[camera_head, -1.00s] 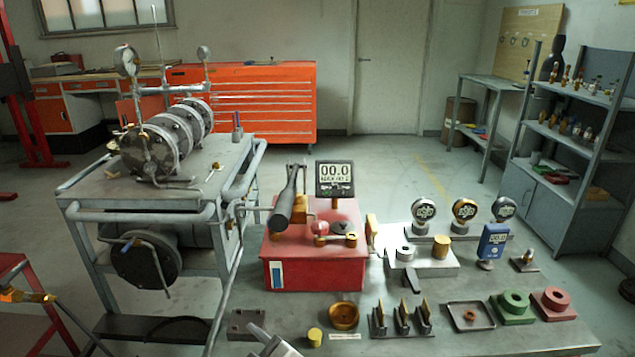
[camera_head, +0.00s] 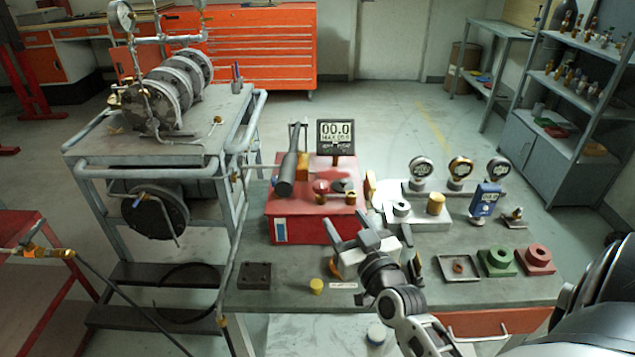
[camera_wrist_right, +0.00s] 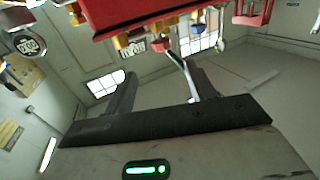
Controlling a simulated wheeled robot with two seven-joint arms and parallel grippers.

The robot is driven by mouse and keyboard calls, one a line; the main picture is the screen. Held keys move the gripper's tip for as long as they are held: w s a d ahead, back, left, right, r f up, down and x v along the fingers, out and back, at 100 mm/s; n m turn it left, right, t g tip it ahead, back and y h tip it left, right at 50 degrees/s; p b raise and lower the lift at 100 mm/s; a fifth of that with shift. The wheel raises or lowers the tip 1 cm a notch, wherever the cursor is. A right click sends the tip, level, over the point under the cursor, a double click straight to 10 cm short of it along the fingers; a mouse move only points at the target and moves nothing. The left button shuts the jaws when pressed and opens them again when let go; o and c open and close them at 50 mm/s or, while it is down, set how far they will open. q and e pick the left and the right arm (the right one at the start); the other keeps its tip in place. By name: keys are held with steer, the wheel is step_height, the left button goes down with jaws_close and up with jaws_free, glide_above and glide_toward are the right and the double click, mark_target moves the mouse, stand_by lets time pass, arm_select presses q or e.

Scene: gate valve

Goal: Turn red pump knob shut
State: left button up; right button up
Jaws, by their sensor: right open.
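The red pump (camera_head: 312,226) is a red box on the grey workbench, with a dark lever handle (camera_head: 287,172) and a digital display (camera_head: 336,133) reading 00.0. A small round red knob (camera_head: 321,186) sits on its top, beside a dark round part (camera_head: 343,185). My right gripper (camera_head: 370,228) is open and empty, in front of the pump's right front corner and apart from the knob. My left gripper is out of view.
A green block (camera_head: 497,262) and a red block (camera_head: 536,259) sit at the bench's right. A pipe cart (camera_head: 150,150) stands left. My gripper hides some bench items.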

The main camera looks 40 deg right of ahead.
mark_target(319, 181)
steer(key=b+x, duration=0.4)
steer(key=x, duration=1)
steer(key=shift+w+a+b, duration=0.1)
steer(key=shift+b, duration=0.2)
steer(key=shift+w, duration=0.35)
steer(key=c, duration=1)
steer(key=shift+r+m+h+p, duration=0.3)
steer(key=shift+r+p, duration=0.05)
steer(key=shift+p, duration=0.45)
steer(key=shift+o, duration=0.2)
steer(key=shift+h+p, duration=0.4)
steer(key=shift+p, duration=0.05)
steer(key=shift+f+m+g+h, duration=0.1)
steer(key=shift+m+g+h, duration=0.2)
steer(key=shift+m, duration=0.1)
steer(key=shift+f, duration=0.15)
steer(key=shift+d, duration=0.25)
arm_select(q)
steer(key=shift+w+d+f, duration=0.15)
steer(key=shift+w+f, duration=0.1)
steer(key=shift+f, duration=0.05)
arm_select(e)
steer(key=o, duration=1)
steer(key=shift+c, duration=0.2)
